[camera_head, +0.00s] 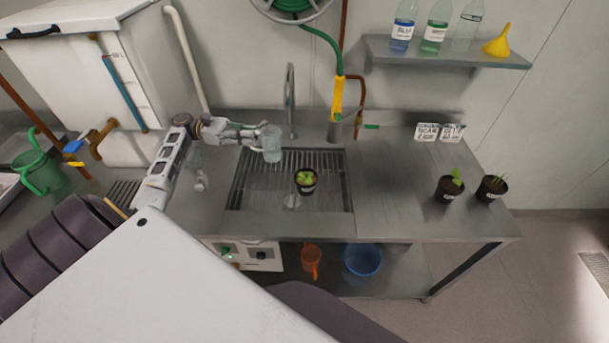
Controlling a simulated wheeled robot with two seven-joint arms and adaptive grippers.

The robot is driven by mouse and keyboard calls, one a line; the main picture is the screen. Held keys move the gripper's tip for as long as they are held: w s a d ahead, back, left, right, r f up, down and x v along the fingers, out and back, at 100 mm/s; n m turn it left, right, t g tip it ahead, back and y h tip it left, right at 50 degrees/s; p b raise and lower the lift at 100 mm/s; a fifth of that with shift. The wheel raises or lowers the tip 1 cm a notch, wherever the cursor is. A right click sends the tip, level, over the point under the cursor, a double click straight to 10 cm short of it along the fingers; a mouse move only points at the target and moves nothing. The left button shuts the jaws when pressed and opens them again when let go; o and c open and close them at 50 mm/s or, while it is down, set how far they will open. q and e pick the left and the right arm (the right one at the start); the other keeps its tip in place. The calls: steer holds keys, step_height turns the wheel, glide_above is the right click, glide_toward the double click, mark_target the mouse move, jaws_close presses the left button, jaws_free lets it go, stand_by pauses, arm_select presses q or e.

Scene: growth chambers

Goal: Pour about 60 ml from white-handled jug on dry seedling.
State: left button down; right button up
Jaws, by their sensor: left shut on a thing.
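My left gripper (259,136) comes in from the left and is shut on a clear jug (272,147), held over the back left of the sink grate. The jug looks about upright; its handle is hidden by the fingers and its fill level is unclear. A dark pot with a yellow-green seedling (306,181) stands on the grate, below and right of the jug, apart from it. Two more potted seedlings stand on the right counter: one with an upright leaf (449,189) and one with thin leaves (491,189). I cannot tell which is dry. My right gripper is not in view.
A tap (291,100) rises behind the jug, with a yellow hose nozzle (338,100) to its right. Two labelled cards (440,132) stand at the back right. Bottles and a yellow funnel (498,42) sit on a shelf. The middle right counter (390,175) is clear.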

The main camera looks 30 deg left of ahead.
mark_target(280, 154)
arm_select(q)
steer(key=shift+s+r, duration=0.1)
steer(key=d+f+y, duration=0.1)
steer(key=f, duration=0.1)
steer(key=w+d+f+g+y, duration=0.1)
steer(key=f, duration=0.2)
steer(key=d+f+y, duration=0.1)
steer(key=f, duration=0.1)
steer(key=shift+w+f+y, duration=0.15)
steer(key=shift+f+y, duration=0.15)
steer(key=shift+f, duration=0.1)
steer(key=shift+w+d+f+g+y, duration=0.2)
steer(key=shift+d+f+g+y, duration=0.15)
steer(key=shift+d+y, duration=0.15)
steer(key=shift+w+d+f+g+y, duration=0.15)
steer(key=shift+d+f+g+y, duration=0.1)
steer(key=shift+d+f+y, duration=0.2)
steer(key=shift+w+d+r+y, duration=0.3)
steer(key=shift+d+r+y, duration=0.15)
steer(key=shift+d+r, duration=0.35)
steer(key=shift+w+d+r+g+y, duration=0.3)
steer(key=shift+d+r+g+y, duration=0.1)
steer(key=shift+d+r+y, duration=0.15)
steer(key=shift+d+r+y, duration=0.1)
steer(key=shift+r+y, duration=0.15)
steer(key=shift+y, duration=0.1)
steer(key=shift+w+d+r, duration=0.1)
steer(key=shift+d+r, duration=0.05)
steer(key=shift+d+y, duration=0.1)
steer(key=shift+y, duration=0.2)
